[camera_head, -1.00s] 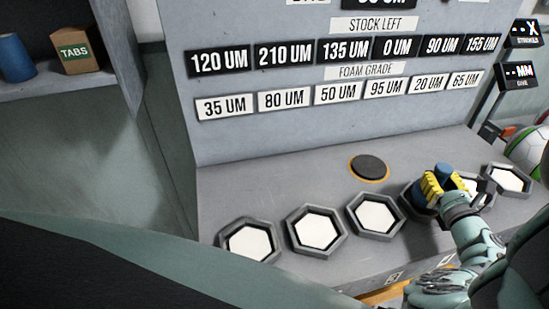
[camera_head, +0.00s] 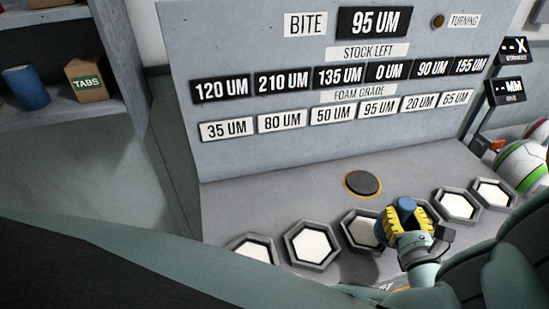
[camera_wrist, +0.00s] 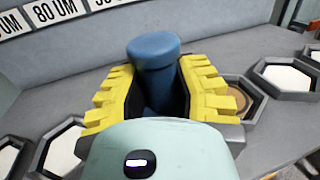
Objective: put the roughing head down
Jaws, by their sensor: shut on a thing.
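The roughing head looks to be the blue round-topped piece (camera_head: 406,204), also seen in the wrist view (camera_wrist: 153,62). My gripper (camera_head: 404,218) has yellow ribbed fingers and is shut around its stem. It is over the row of hexagonal trays, between the third tray (camera_head: 345,233) and the fourth, which it partly hides. In the wrist view, a tray (camera_wrist: 252,103) right of my fingers has a brown round surface inside. The lower end of the blue piece is hidden, so contact below cannot be told.
A dark round pad (camera_head: 362,183) with an orange rim lies on the bench (camera_head: 285,192) behind the trays. White-filled trays stand left (camera_head: 312,245) and right (camera_head: 455,205). The upright panel (camera_head: 290,150) reads BITE 95 UM and STOCK LEFT. A ball (camera_head: 522,166) sits far right.

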